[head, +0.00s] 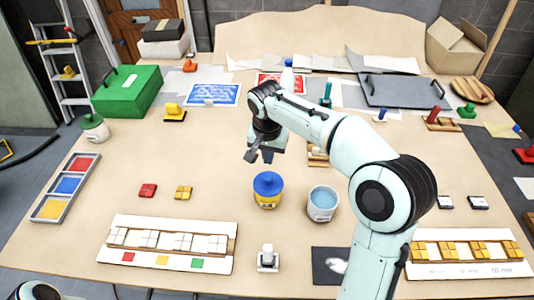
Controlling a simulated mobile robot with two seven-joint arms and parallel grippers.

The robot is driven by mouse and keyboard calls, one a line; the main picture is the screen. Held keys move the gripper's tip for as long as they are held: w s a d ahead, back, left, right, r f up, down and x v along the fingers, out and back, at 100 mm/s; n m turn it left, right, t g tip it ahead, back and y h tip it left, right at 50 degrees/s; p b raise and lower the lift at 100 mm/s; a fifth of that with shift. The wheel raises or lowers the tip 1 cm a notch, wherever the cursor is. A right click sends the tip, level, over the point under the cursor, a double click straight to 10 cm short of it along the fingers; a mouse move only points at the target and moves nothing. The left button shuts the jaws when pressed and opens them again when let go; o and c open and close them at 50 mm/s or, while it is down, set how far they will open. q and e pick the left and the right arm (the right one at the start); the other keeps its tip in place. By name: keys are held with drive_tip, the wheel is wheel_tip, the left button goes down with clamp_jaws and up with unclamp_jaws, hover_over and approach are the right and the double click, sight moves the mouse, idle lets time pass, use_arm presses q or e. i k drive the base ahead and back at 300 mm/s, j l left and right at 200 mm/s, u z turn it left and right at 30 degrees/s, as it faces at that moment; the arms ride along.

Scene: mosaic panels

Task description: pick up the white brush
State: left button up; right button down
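A small white upright-handled piece, which looks like the white brush (268,256), stands on a pale base near the table's front edge, left of a black mat. My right gripper (259,156) hangs over the middle of the table, pointing down, behind the blue-lidded jar and well away from the white piece. Its two dark fingers look apart with nothing visible between them. My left gripper is not in view; only a bit of what seems to be my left arm shows at the bottom left corner.
A blue-lidded jar (267,191) and a white pot of blue liquid (322,204) stand between the gripper and the white piece. A mosaic panel (125,226) lies front left, another (459,268) front right. A black mat (322,277) lies beside the white piece.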

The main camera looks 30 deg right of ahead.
sight(268, 259)
drive_tip(key=k+j, duration=0.8)
